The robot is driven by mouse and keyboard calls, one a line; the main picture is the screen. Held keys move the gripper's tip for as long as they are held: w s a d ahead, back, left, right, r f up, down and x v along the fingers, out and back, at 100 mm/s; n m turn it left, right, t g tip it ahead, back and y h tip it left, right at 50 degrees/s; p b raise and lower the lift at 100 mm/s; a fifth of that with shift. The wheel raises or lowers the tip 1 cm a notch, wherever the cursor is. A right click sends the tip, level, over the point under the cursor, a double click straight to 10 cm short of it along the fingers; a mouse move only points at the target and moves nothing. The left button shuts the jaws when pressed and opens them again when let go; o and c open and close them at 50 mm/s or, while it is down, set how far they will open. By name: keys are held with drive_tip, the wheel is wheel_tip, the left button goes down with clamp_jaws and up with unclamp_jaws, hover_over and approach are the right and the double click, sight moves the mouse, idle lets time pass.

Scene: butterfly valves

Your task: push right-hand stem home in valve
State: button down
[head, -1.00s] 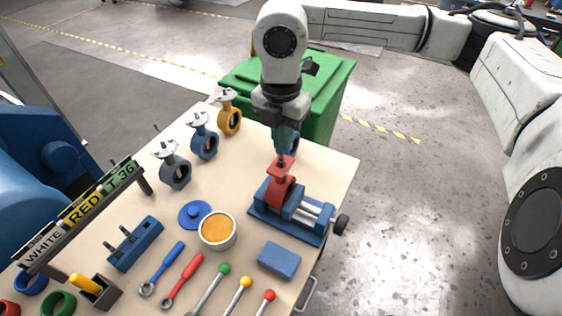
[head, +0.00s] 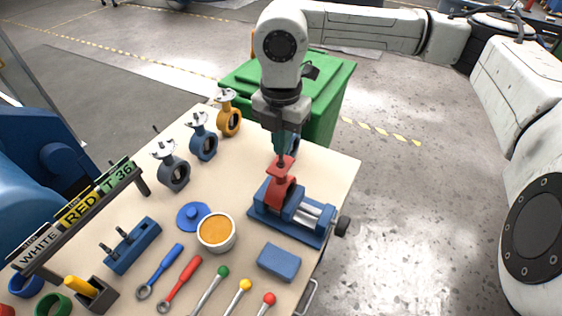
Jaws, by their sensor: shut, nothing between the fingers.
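A red valve body (head: 281,190) is clamped in the blue vise (head: 286,231) at the right of the table, its flat flange facing up. My gripper (head: 281,158) is shut and points straight down, its tips right over the top of the red valve. The stem in that valve cannot be told apart from the fingertips at this size. Three valves stand in a row on the left: a grey one (head: 177,178), a blue one (head: 205,148) and a yellow one (head: 231,122).
Wrenches and ball-topped levers lie at the front. A label rack (head: 75,215) stands at left. A green bin (head: 335,100) stands behind the table.

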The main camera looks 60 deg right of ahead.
drive_tip(key=shift+f+b, duration=0.5)
drive_tip(key=shift+f, duration=0.1)
drive_tip(key=shift+r, duration=0.15)
idle(0.7)
drive_tip(key=shift+r+p, duration=1.8)
drive_tip(key=shift+r, duration=2.15)
